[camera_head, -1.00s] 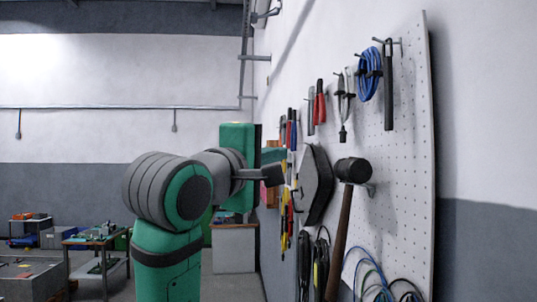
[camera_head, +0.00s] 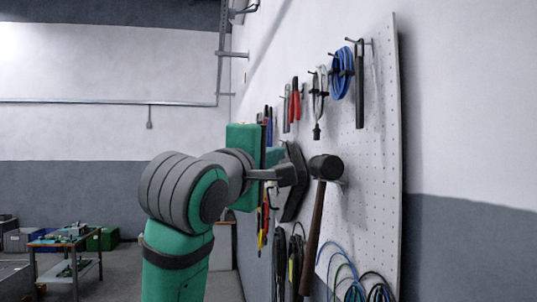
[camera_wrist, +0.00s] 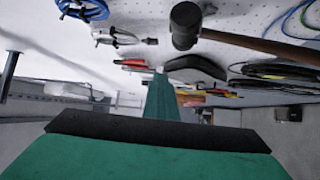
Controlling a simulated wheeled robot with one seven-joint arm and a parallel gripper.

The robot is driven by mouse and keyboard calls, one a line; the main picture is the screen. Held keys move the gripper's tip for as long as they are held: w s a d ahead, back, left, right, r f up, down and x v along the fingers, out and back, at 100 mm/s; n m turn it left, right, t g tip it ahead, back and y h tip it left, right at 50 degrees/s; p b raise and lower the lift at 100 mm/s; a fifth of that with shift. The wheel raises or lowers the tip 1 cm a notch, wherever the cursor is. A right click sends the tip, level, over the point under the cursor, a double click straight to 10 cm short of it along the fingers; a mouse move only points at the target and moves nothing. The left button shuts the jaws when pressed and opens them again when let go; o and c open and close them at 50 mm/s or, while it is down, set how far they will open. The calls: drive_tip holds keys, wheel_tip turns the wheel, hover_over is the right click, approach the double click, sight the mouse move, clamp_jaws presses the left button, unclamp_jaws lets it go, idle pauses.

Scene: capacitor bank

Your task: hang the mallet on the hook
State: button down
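The mallet has a black head (camera_head: 326,167) and a long brown handle (camera_head: 313,238) that hangs down, slightly tilted, in front of the pegboard (camera_head: 385,150). A pale metal hook (camera_head: 342,183) shows just under the right side of its head, and the mallet seems to rest on it; the contact is partly hidden. In the wrist view the mallet head (camera_wrist: 186,24) is at the top centre with the handle running right. My gripper (camera_head: 290,174) is just left of the mallet head, apparently apart from it. Its fingertips are not clear, and nothing is visibly held.
The pegboard also carries a blue cable coil (camera_head: 341,82), a dark bar (camera_head: 360,88), red-handled pliers (camera_head: 295,103) and hanging cables (camera_head: 345,275). A workbench (camera_head: 70,245) stands far left, with open floor between.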

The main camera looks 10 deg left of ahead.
drive_tip(key=shift+w+d+f, duration=0.15)
drive_tip(key=shift+w+d, duration=0.05)
drive_tip(key=shift+d, duration=0.3)
drive_tip(key=shift+w+d+f, duration=0.1)
drive_tip(key=shift+w+d, duration=0.05)
drive_tip(key=shift+d, duration=0.4)
drive_tip(key=shift+w+d+f, duration=0.15)
drive_tip(key=shift+w+d, duration=0.05)
drive_tip(key=shift+d, duration=0.3)
drive_tip(key=s+a+r, duration=0.2)
drive_tip(key=s+a, duration=0.1)
drive_tip(key=a, duration=0.6)
drive_tip(key=shift+a+r+y, duration=0.25)
drive_tip(key=shift+y, duration=0.15)
